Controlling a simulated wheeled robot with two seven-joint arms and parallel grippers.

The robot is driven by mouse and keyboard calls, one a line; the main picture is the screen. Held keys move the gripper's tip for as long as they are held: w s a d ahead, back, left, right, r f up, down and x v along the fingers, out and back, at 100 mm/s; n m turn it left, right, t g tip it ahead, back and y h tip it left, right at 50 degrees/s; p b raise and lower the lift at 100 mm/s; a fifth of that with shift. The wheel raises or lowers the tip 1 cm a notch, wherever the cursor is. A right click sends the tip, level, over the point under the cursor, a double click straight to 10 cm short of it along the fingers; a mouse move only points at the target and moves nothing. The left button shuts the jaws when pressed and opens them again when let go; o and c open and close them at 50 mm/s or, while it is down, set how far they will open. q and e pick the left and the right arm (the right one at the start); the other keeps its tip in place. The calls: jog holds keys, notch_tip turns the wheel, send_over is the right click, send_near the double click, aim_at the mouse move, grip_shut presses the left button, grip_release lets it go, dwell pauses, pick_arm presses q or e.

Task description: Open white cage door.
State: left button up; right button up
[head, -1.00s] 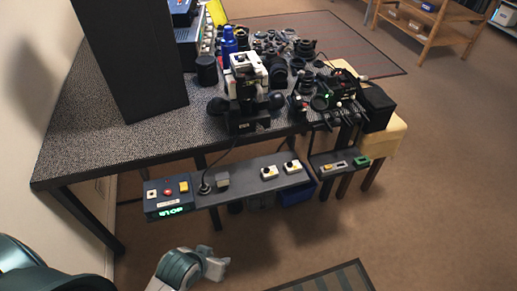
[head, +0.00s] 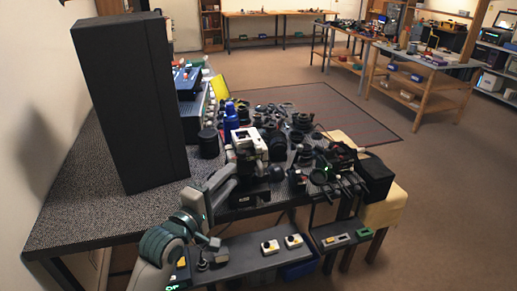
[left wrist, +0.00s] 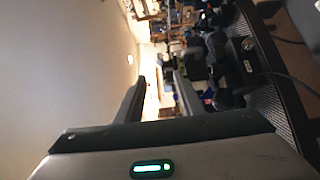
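No white cage door can be told for sure. The only clear white-fronted item near my arm is a small black-and-white device (head: 246,145) on the dark speckled table, in the middle of the head view. My left gripper (head: 228,173) is just left of this device, over the table's front edge; contact cannot be told. In the left wrist view its two fingers (left wrist: 160,76) stand apart with nothing seen between them. Dark equipment (left wrist: 215,55) shows beyond them to the right, blurred.
A tall black cabinet (head: 130,100) stands on the table at the left. A blue bottle (head: 231,122) and several dark lens parts (head: 303,122) crowd behind and right of the device. A grey control shelf (head: 245,262) hangs at the front. The table's left front (head: 90,215) is bare.

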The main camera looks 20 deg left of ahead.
aim_at(256, 149)
pick_arm(q)
jog(key=shift+w, duration=0.1)
dwell(0.3)
